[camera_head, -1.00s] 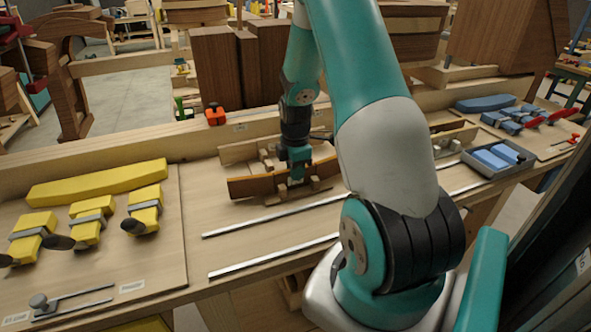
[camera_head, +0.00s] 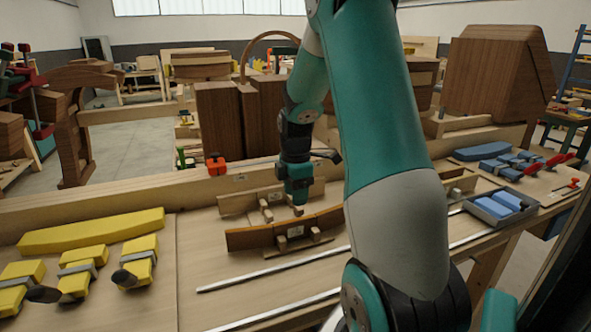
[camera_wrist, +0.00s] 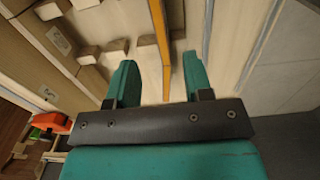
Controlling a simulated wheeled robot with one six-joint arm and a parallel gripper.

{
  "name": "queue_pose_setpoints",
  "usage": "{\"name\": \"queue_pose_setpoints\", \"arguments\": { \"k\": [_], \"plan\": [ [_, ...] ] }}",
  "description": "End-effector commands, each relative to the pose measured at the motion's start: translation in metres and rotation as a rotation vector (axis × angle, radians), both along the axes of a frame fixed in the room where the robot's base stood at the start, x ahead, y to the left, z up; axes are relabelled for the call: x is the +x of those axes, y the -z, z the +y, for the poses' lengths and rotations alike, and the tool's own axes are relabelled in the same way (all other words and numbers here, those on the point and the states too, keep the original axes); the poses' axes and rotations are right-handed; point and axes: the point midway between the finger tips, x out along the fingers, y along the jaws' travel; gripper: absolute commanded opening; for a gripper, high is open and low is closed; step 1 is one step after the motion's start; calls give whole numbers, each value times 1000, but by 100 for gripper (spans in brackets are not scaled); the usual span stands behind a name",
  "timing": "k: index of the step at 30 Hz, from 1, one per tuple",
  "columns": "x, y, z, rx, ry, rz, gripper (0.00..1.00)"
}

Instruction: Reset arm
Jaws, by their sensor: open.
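My gripper (camera_head: 298,204) points down above the bench, over the chair form with its curved brown board (camera_head: 270,236) and light wood blocks. In the wrist view my gripper (camera_wrist: 160,80) has its two teal fingers apart. An orange-brown board edge (camera_wrist: 159,35) shows through the gap between them, and nothing is visibly gripped. The curved board stands on the bench with a small pale label on its face. A second, paler form rail (camera_head: 236,203) stands behind it.
Yellow curved piece (camera_head: 90,232) and several yellow clamps lie at the left. A grey tray (camera_head: 478,214) with blue blocks is at the right. Metal rails (camera_head: 270,270) cross the bench front. Dark brown blocks (camera_head: 217,125) and a red-orange clamp (camera_head: 216,165) stand behind.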

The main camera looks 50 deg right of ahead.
Motion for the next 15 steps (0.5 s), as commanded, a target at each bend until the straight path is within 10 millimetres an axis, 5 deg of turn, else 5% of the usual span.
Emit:
{"name": "queue_pose_setpoints", "arguments": {
  "k": [6,15],
  "plan": [
    [1,-51,0,-3,0,-4,46],
    [0,-83,0,0,0,0,46]
  ]
}}
